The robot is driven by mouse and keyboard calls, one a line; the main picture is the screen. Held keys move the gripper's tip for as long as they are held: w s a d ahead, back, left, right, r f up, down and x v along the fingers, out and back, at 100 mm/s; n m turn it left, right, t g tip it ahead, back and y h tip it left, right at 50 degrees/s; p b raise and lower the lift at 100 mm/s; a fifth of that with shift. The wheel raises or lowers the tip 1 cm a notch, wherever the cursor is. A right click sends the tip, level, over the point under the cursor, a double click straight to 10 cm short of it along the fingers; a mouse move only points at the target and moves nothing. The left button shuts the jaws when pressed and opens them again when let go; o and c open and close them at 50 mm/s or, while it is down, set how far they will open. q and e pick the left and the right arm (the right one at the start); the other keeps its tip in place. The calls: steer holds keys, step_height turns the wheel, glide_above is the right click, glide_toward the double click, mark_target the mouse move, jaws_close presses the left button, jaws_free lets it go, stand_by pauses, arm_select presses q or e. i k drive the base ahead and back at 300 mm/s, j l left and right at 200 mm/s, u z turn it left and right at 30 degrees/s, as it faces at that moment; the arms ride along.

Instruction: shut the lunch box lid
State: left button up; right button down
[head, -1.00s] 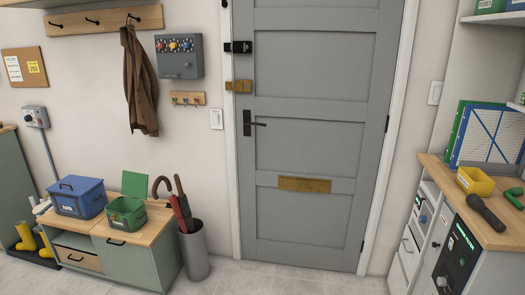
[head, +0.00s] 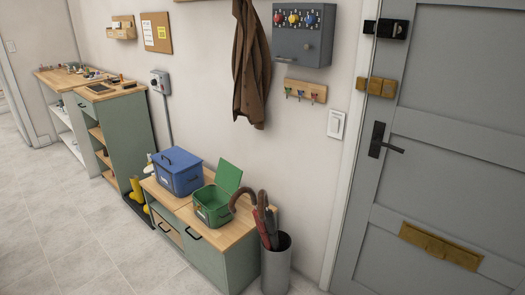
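A green box (head: 211,206) with its lid (head: 229,176) standing open at the back sits on the right part of a low bench. It looks like the lunch box. A dark handle hangs at its front. Its inside is partly visible and looks empty, though it is too small to be sure. A blue box (head: 179,180) with a closed lid and dark handle stands just left of it. Neither of my grippers shows in the head view.
The low wood-topped bench (head: 158,190) stands against the wall. An umbrella stand (head: 275,267) with umbrellas is close at its right, with handles near the green box. A green shelf unit (head: 120,130) stands further left. The tiled floor (head: 70,225) before the bench is clear.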

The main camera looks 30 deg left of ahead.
mark_target(228, 177)
steer(key=i+l+u, duration=0.1)
steer(key=i+u, duration=0.35)
steer(key=i+l+u, duration=0.25)
steer(key=i+u, duration=0.2)
steer(key=i+l+u, duration=0.3)
steer(key=u, duration=0.15)
steer(key=i+l+u, duration=0.25)
steer(key=l+u, duration=0.25)
